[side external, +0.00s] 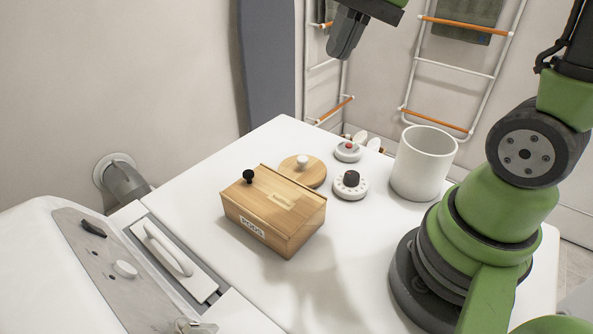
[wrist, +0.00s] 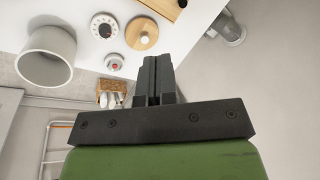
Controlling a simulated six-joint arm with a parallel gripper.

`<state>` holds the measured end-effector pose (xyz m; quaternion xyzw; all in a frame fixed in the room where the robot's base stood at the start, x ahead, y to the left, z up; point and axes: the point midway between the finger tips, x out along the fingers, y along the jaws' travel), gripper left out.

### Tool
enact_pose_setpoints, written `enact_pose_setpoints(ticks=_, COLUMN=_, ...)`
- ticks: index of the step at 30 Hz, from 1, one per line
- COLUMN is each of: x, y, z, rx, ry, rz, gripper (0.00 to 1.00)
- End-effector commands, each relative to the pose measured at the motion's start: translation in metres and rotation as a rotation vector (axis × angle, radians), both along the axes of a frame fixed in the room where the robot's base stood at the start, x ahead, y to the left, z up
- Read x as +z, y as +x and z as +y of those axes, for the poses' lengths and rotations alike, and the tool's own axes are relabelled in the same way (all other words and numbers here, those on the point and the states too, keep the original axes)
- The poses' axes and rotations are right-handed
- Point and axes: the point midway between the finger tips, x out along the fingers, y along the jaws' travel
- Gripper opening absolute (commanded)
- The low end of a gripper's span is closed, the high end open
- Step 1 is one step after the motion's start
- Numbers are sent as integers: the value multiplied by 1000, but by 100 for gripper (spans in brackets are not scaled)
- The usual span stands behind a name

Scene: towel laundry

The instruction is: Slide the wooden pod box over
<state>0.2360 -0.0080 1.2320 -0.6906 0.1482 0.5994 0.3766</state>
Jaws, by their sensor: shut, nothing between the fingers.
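The wooden pod box (side external: 266,222) sits on the white top in the side external view, with a dark knob at its left and a "PODS" label on its front. A corner of the box shows at the top edge of the wrist view (wrist: 165,8). My gripper (side external: 344,50) is at the top of the side external view, raised well above the surface and away from the box. In the wrist view its two dark fingers (wrist: 152,70) are together with nothing between them.
A round wooden lid (side external: 303,171), a white dial timer (side external: 350,186), a small device with a red button (side external: 348,151) and a white canister (side external: 424,162) stand behind and right of the box. A white handle (side external: 168,250) is at the left. The white top (side external: 330,275) is clear in front.

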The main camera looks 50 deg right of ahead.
Motion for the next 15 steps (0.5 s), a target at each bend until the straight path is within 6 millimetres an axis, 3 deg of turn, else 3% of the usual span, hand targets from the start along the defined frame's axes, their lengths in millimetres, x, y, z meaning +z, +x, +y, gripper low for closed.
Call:
enact_pose_setpoints(ticks=6, x=-48, y=48, z=-41, rx=-208, ry=184, rz=252, gripper=0)
enact_pose_setpoints(ticks=15, x=-136, y=76, z=-96, rx=-468, ry=456, rz=528, gripper=0)
